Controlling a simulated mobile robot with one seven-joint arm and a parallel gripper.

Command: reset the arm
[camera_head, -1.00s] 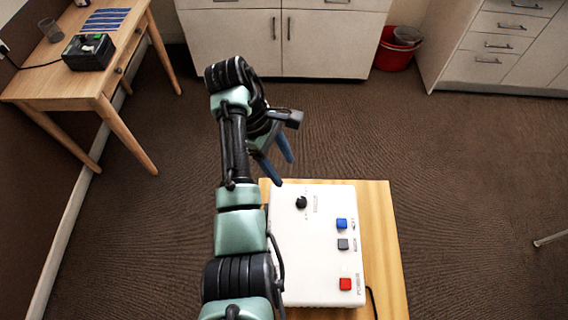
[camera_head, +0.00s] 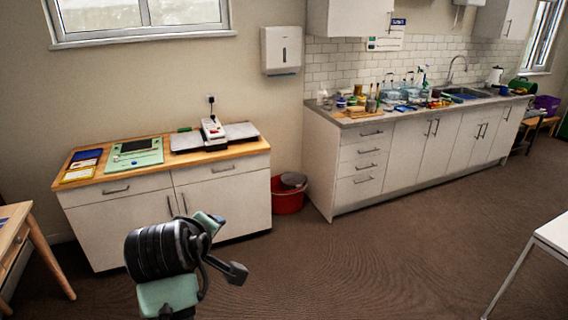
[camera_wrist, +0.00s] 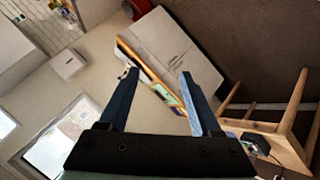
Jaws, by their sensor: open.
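My gripper (camera_wrist: 158,76) is open and empty in the wrist view. Its two dark blue fingers stand apart with nothing between them but the background of a counter and wall. In the head view only the dark, upper part of my arm shows at the bottom left of centre, and the fingers are not seen there.
A white cabinet with a wooden top (camera_head: 225,152) stands behind my arm, bearing a green device (camera_head: 135,153) and a scale-like unit (camera_head: 213,133). A red bin (camera_head: 288,193) stands beside it. A long sink counter (camera_head: 400,175) runs right. Carpet (camera_head: 350,265) is clear.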

